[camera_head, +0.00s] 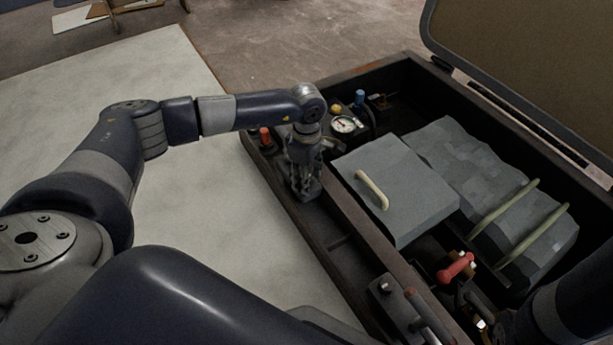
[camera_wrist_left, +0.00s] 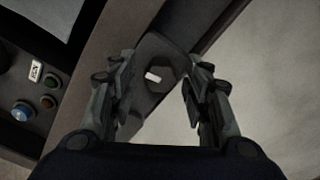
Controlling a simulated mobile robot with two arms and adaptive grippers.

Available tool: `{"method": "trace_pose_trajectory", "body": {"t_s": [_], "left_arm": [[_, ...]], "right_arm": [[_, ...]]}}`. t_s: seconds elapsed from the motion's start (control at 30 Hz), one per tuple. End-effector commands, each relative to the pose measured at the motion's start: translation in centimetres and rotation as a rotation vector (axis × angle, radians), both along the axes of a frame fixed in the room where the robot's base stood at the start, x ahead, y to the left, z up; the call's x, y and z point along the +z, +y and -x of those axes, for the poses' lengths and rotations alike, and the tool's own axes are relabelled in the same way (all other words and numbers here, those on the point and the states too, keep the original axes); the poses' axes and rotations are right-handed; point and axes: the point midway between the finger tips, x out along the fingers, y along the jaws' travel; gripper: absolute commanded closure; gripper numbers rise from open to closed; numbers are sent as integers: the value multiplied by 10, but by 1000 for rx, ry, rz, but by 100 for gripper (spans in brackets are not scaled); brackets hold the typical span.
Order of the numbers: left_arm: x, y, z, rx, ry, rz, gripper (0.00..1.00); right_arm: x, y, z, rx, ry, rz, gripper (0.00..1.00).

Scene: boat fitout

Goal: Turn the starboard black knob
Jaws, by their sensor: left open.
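A dark knob (camera_wrist_left: 158,74) with a short white mark shows in the left wrist view, on a dark mount at the box's edge. My left gripper (camera_wrist_left: 157,100) is open, with one finger to each side of the knob in that picture. I cannot tell whether the fingers touch it. In the head view my left gripper (camera_head: 303,192) points down over the left wall of the dark box and hides the knob there. Nothing in the frames labels the knob as starboard.
Coloured buttons (camera_wrist_left: 22,111) show in the wrist view. A raised lid (camera_head: 540,60) stands at upper right.

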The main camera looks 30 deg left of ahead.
Motion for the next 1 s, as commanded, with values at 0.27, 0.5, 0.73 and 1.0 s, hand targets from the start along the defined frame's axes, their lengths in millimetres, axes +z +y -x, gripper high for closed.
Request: {"method": "trace_pose_trajectory", "body": {"t_s": [0.27,0.5,0.73,1.0], "left_arm": [[0,0,0,0,0,0,90],[1,0,0,-15,1,0,100],[1,0,1,-123,1,-1,100],[0,0,0,-132,1,0,100]], "right_arm": [[0,0,0,0,-1,0,60],[2,0,0,0,-1,0,60],[9,0,0,0,-1,0,60],[9,0,0,0,-1,0,60]]}}
